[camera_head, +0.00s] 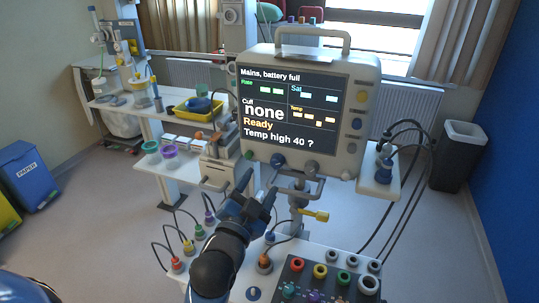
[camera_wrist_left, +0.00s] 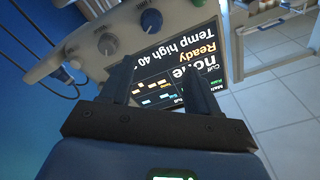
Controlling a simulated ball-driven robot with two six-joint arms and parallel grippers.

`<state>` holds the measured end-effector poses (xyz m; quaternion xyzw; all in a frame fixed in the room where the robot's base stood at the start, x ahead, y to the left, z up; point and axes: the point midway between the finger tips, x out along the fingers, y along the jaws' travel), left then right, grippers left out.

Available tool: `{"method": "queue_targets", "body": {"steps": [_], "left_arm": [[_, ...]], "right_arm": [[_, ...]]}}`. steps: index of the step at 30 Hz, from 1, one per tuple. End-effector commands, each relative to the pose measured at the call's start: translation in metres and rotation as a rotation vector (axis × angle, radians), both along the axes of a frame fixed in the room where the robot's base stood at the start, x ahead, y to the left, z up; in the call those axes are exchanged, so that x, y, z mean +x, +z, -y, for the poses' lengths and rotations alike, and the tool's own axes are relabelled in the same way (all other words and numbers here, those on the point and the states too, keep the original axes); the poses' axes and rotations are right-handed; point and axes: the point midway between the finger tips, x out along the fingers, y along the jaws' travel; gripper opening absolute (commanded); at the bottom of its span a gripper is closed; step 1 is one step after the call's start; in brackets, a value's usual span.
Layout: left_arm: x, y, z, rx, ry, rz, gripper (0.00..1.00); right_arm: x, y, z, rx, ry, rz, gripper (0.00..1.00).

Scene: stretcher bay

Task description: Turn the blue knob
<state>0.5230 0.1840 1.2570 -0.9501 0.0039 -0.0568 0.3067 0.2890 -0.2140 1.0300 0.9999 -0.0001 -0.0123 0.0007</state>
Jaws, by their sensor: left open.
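The monitor (camera_head: 300,105) stands upright on the trolley, its screen lit with "Ready" and "Temp high 40 ?". The blue knob (camera_head: 278,160) sits on the strip below the screen, left of a grey knob (camera_head: 312,167). My left gripper (camera_head: 260,188) is open and empty, below and slightly left of the blue knob, apart from it. In the left wrist view the monitor appears upside down. There the blue knob (camera_wrist_left: 151,20) lies beyond the open fingers (camera_wrist_left: 157,62), roughly between them, and the grey knob (camera_wrist_left: 107,44) is to its left. My right gripper is not in view.
A green button (camera_head: 249,154) is left of the blue knob. A yellow-handled lever (camera_head: 315,215) sticks out below the monitor. A panel with coloured sockets (camera_head: 330,281) and plugs with cables lie near the front. A tray table (camera_head: 170,180) stands left.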

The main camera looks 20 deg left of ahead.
Motion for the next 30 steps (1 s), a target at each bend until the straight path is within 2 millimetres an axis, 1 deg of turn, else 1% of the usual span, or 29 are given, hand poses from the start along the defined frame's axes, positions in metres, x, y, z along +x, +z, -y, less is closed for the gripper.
{"method": "queue_targets", "body": {"steps": [1,4,6,10,14,24,30], "left_arm": [[0.0,-0.008,-0.001,0.029,0.006,-0.036,0.61],[0.0,-0.019,-0.002,0.078,0.013,-0.089,0.61],[0.002,-0.023,-0.002,0.102,0.015,-0.107,0.61],[0.011,-0.022,-0.002,0.112,0.015,-0.108,0.61],[0.028,-0.021,-0.001,0.111,0.015,-0.106,0.61],[0.082,-0.021,0.0,0.11,0.015,-0.106,0.61],[0.101,-0.022,0.001,0.11,0.014,-0.106,0.61]], "right_arm": [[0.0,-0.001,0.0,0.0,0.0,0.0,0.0],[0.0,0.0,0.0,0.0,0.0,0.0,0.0],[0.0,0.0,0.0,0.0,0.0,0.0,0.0],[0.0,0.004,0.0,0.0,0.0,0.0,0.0],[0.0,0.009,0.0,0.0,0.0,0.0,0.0],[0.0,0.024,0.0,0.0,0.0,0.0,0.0],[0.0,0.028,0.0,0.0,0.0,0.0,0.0]]}}
